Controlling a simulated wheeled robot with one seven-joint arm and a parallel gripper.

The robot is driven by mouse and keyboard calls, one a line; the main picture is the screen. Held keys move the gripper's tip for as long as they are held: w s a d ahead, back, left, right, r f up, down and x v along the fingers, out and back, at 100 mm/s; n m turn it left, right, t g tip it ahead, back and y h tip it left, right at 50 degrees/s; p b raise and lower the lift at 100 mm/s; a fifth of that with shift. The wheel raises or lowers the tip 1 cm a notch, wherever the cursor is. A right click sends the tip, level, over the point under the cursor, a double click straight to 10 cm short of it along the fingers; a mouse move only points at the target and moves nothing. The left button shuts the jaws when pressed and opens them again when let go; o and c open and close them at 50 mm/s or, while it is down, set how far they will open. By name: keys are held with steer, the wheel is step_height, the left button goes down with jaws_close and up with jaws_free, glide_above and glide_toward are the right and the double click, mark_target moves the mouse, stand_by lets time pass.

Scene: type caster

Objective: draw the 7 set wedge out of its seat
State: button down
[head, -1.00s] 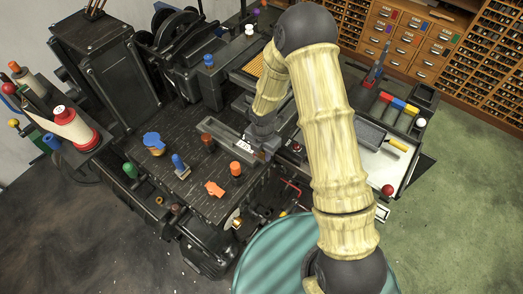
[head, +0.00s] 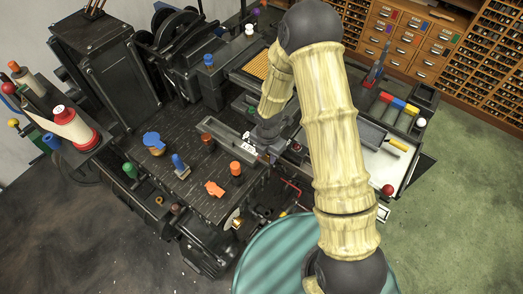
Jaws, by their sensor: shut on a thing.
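My gripper (head: 266,148) is low over the machine's dark deck, at the right end of a long grey trough. It is shut on a small piece, which I take to be the 7 set wedge; fingers and arm hide most of it. A small white label (head: 248,147) with dark marks shows just left of the fingers; its text is too small to read. I cannot tell how much of the wedge is still inside its seat.
An orange knob (head: 236,168), an orange piece (head: 214,188), a blue-handled piece (head: 181,166) and a blue knob (head: 153,140) stand on the deck, left of my gripper. A red lever (head: 292,187) is below. My arm hides part of the machine's right side.

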steer(key=s+d+b, duration=0.3)
steer(key=s+d, duration=0.5)
steer(key=d, duration=0.2)
stand_by(1.9)
stand_by(0.4)
